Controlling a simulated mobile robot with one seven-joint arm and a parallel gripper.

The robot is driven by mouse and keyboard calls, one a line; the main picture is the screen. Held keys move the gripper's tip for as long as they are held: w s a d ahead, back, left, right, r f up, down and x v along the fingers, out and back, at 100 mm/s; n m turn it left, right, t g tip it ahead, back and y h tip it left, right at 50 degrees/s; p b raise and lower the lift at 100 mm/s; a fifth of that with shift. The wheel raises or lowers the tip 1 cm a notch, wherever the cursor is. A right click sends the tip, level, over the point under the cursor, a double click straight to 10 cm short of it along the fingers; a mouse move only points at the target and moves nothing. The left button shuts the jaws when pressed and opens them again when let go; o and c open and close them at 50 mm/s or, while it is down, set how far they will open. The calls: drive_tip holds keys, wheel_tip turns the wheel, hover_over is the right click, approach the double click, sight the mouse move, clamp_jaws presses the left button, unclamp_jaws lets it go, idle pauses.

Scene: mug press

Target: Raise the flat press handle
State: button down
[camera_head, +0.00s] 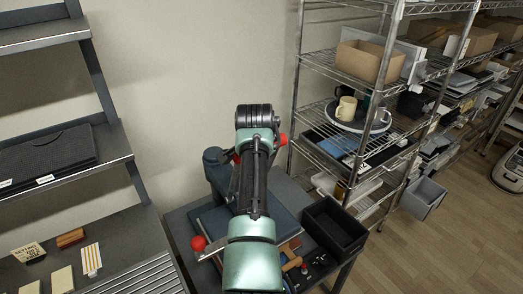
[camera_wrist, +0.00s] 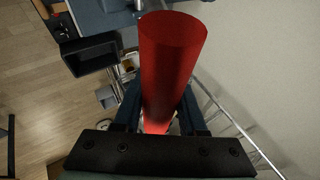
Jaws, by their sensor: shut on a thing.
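A red cylindrical handle (camera_wrist: 172,70) fills the middle of the wrist view. My gripper (camera_wrist: 160,108) is shut on it, with one dark finger on each side. In the head view my arm covers the gripper and most of the handle. Red parts show on the right (camera_head: 281,139) and left (camera_head: 236,157) of my wrist; I cannot tell whether both belong to the handle. The blue-grey flat press (camera_head: 285,203) stands on a dark cart below my arm, partly hidden by it. A red ball knob (camera_head: 198,243) sticks out at its left.
A black open bin (camera_head: 334,227) sits at the cart's right. A wire shelf rack (camera_head: 298,75) with mugs on a round tray (camera_head: 358,120) and boxes stands behind right. A dark shelf unit (camera_head: 115,145) stands at left. A wall is close behind; open wood floor lies at right.

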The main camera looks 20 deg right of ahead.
drive_tip(key=shift+c, duration=2.4)
unclamp_jaws()
drive_tip(key=shift+f, duration=0.15)
drive_tip(key=shift+s, duration=0.1)
drive_tip(key=b+v, duration=0.4)
drive_tip(key=v, duration=0.9)
